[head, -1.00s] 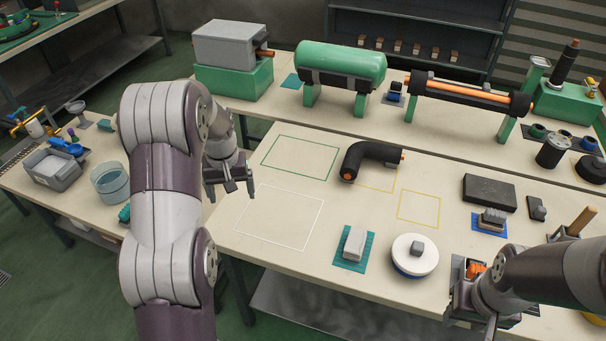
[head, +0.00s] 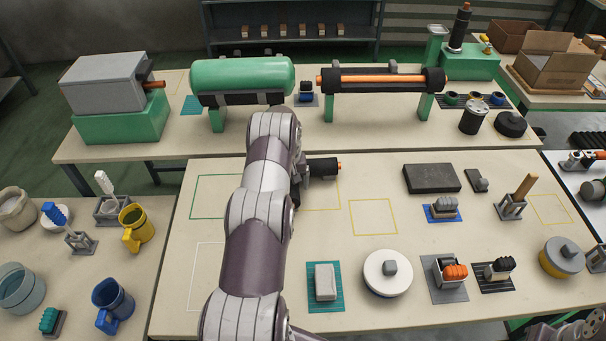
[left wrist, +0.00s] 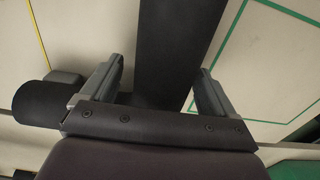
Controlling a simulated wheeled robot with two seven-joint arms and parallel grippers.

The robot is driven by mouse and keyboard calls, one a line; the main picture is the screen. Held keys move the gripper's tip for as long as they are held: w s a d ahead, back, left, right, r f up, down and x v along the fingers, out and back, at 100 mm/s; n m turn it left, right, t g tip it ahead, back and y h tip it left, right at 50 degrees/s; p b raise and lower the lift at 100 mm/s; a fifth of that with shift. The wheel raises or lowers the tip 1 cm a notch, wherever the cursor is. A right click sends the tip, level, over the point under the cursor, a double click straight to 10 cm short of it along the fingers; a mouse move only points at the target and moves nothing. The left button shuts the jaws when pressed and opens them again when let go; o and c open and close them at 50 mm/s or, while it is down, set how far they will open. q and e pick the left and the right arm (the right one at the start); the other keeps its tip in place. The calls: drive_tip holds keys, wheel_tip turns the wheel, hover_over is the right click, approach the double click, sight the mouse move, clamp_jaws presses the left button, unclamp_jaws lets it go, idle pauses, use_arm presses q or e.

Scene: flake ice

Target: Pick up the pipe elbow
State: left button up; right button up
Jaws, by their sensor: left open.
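The pipe elbow is a bent black tube with orange ends. In the head view its right end (head: 322,168) shows past my left arm, which hides the rest. It lies on the near table. In the left wrist view one leg of the elbow (left wrist: 180,40) runs between the fingers of my open left gripper (left wrist: 158,68), with a gap on each side. A rounded black part (left wrist: 38,102) shows beyond the left finger. My right gripper is not in view.
Yellow (head: 373,217) and green outlines (head: 193,196) mark the near table. A black block (head: 431,179), a white round piece (head: 388,273) and a pale block on a teal mat (head: 325,283) lie nearby. A green tank (head: 242,76) stands behind on the back table.

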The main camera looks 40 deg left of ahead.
use_arm(q)
drive_tip(key=shift+w+a+f, duration=0.15)
drive_tip(key=shift+a+f, duration=0.15)
drive_tip(key=shift+f, duration=0.1)
drive_tip(key=shift+d+r, duration=0.15)
drive_tip(key=shift+r, duration=0.1)
drive_tip(key=c, duration=1.1)
drive_tip(key=shift+f, duration=0.1)
